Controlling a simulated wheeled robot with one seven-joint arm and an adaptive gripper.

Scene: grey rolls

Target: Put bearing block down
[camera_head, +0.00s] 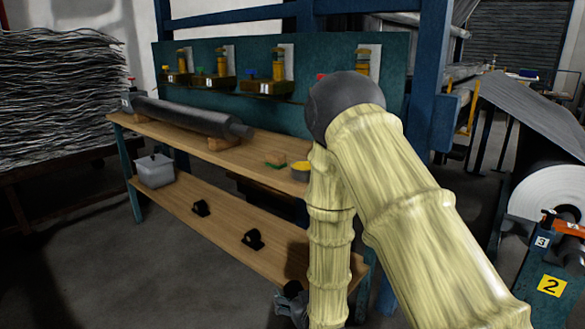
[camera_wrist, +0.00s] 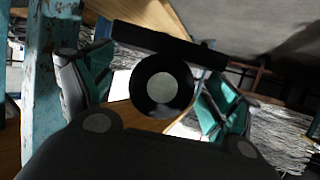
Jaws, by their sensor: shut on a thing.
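A black bearing block (camera_wrist: 140,42), a round ring on a flat bar-shaped foot, sits between the teal-padded fingers of my gripper (camera_wrist: 160,97) in the wrist view. My gripper is shut on it. The ring's hole faces the wrist camera, and the foot lies across the upper part of that picture. In the head view my gripper (camera_head: 291,302) is low at the right front of the bench's lower shelf (camera_head: 222,226), partly hidden by my arm. The held block cannot be made out there. Two other black bearing blocks (camera_head: 200,208) (camera_head: 253,239) stand apart on the lower shelf.
A grey bin (camera_head: 154,171) stands at the lower shelf's left end. A blue bench leg (camera_wrist: 45,70) is close left of my gripper in the wrist view.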

